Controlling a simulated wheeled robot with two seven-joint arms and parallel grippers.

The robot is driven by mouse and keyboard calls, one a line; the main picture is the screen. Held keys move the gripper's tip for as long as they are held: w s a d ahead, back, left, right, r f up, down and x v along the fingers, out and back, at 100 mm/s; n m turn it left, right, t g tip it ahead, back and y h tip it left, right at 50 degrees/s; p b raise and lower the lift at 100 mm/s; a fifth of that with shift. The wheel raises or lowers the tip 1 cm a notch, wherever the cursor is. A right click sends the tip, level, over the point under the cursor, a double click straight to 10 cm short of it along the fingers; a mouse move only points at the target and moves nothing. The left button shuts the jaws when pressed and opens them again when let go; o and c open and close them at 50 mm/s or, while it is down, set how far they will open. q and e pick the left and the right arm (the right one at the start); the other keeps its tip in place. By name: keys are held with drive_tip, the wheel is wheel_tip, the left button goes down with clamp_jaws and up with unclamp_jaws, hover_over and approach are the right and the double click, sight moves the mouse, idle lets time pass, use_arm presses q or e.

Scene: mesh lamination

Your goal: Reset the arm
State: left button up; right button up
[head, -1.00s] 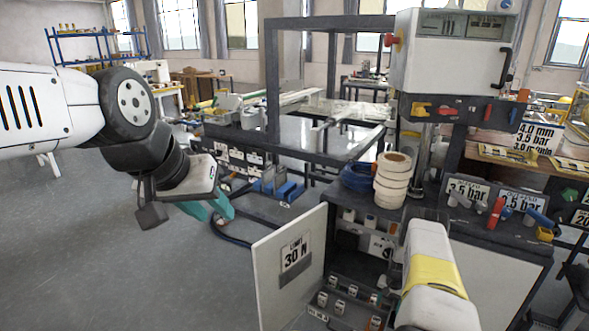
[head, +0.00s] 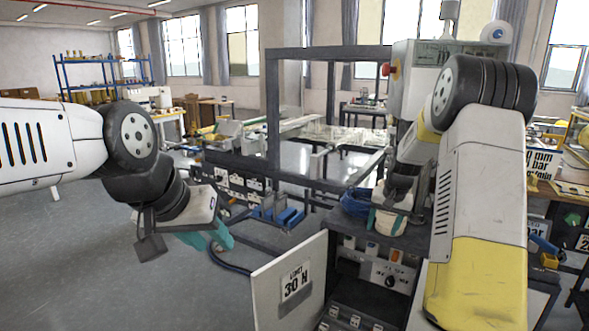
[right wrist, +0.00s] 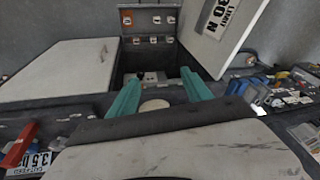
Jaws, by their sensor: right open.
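My left gripper (head: 212,242) hangs at the left over the floor. Its two teal fingers show a gap, with nothing seen between them. My right arm reaches from the right toward the bench, and my right gripper (head: 385,215) is at the cream tape rolls (head: 387,224), which it largely covers. In the right wrist view the right gripper (right wrist: 160,77) is open, its teal fingers wide apart. A round pale top (right wrist: 155,105) shows between them near the palm. I cannot tell whether the fingers touch it.
A white panel marked 30 N (head: 290,283) stands open in front of the bench. A blue coil (head: 356,202) lies left of the rolls. A dark machine frame (head: 273,110) rises behind. A control box (head: 401,85) is partly hidden by my right arm. Left floor is clear.

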drive_tip(key=s+a+r+n+t, duration=0.1)
drive_tip(key=s+a+r, duration=0.3)
drive_tip(key=s+r, duration=0.4)
drive_tip(key=s+a+r+n+t, duration=0.1)
drive_tip(key=s+a+r, duration=0.3)
drive_tip(key=s+r, duration=0.4)
drive_tip(key=s+a+r+n, duration=0.1)
drive_tip(key=s+a, duration=0.1)
drive_tip(key=s, duration=0.6)
drive_tip(key=s+a+r+n+t+y, duration=0.1)
drive_tip(key=s+a, duration=0.2)
drive_tip(key=s, duration=0.6)
drive_tip(key=shift+s+r+y, duration=0.15)
drive_tip(key=shift+r+y, duration=0.05)
drive_tip(key=shift+y, duration=0.1)
